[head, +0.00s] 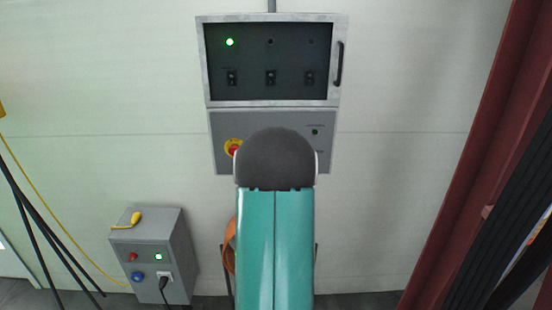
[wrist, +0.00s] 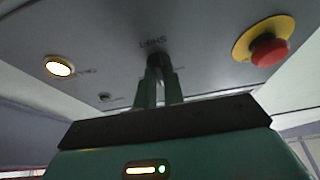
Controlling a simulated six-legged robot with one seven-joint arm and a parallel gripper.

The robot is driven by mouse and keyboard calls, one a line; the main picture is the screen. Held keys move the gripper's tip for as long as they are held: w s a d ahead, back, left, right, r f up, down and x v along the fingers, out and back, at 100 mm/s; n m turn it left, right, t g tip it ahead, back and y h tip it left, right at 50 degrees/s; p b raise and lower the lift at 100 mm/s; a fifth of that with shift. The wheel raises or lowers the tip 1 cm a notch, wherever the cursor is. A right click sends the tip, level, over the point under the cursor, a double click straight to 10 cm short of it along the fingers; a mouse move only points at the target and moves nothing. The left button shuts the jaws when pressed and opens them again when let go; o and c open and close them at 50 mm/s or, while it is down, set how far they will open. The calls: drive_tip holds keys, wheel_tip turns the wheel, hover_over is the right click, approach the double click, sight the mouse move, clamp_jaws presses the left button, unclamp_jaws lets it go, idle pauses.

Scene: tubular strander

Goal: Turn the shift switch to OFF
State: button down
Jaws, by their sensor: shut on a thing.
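The shift switch (wrist: 156,61) is a small dark knob on the grey panel, below the "SHIFT" lettering, which appears upside down in the wrist view. My gripper (wrist: 160,84) has its two narrow fingers shut on the knob from either side. The fingers hide part of the knob, so its exact pointing direction cannot be told. In the head view, my arm covers the switch and my gripper in front of the lower panel (head: 222,126).
A red emergency stop on a yellow plate (wrist: 267,50) sits close beside the switch. A lit lamp (wrist: 60,67) is on the other side. Above is a windowed cabinet (head: 270,90) with one green lamp (head: 230,42) lit. A grey floor box (head: 150,255) stands lower left.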

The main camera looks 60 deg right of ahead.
idle(0.4)
drive_tip(key=c, duration=1.5)
unclamp_jaws()
drive_tip(key=shift+a+f, duration=0.1)
drive_tip(key=shift+a, duration=0.05)
drive_tip(key=v, duration=1.3)
drive_tip(key=shift+s+a, duration=0.2)
drive_tip(key=shift+a, duration=0.05)
drive_tip(key=shift+w, duration=0.15)
